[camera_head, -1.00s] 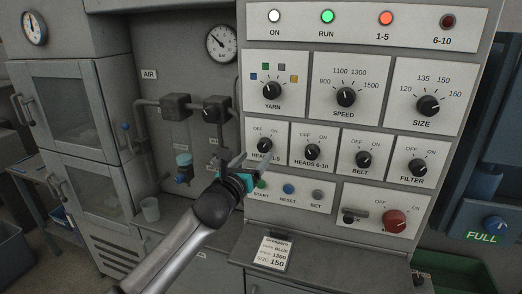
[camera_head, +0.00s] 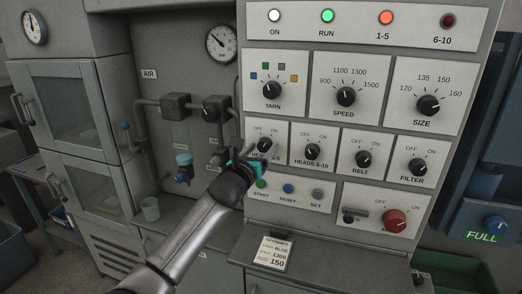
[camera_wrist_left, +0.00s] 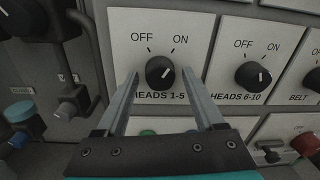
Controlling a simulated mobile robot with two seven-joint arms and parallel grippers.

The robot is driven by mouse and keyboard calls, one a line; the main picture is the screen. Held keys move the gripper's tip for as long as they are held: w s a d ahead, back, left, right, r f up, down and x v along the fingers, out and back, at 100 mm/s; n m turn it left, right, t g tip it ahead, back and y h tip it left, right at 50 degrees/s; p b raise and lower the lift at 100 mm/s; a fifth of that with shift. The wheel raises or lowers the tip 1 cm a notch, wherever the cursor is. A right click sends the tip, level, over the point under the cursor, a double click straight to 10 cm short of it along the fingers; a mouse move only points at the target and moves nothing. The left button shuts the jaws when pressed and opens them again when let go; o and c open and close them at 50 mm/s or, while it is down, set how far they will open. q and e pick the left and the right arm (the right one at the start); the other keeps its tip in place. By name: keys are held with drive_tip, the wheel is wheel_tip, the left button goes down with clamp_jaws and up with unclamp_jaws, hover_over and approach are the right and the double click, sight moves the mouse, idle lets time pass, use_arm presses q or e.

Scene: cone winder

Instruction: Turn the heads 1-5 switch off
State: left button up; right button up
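The heads 1-5 switch (camera_head: 264,145) is a black knob on a white plate at the left of the switch row. In the left wrist view the knob (camera_wrist_left: 160,72) has its white mark up and to the right, towards ON. My left gripper (camera_wrist_left: 160,78) is open, with one finger on each side of the knob; I cannot tell whether they touch it. In the head view my left gripper (camera_head: 256,155) partly covers the switch and its label. My right gripper is not in view.
The heads 6-10 switch (camera_head: 313,152) is close to the right. The green start button (camera_head: 261,184) and blue reset button (camera_head: 288,188) are just below. The 1-5 lamp (camera_head: 386,18) glows orange; the 6-10 lamp (camera_head: 448,21) is dark red. Pipes and valves (camera_head: 213,108) stand at the left.

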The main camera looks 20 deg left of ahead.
use_arm(q)
clamp_jaws()
idle(0.3)
idle(0.3)
drive_tip(key=n+p, duration=0.1)
drive_tip(key=n, duration=0.4)
drive_tip(key=shift+n, duration=0.4)
drive_tip(key=n, duration=0.6)
drive_tip(key=shift+d+y, duration=0.1)
drive_tip(key=shift+y, duration=0.2)
drive_tip(key=shift+n, duration=0.3)
drive_tip(key=shift+o, duration=0.7)
unclamp_jaws()
drive_tip(key=shift+s, duration=0.15)
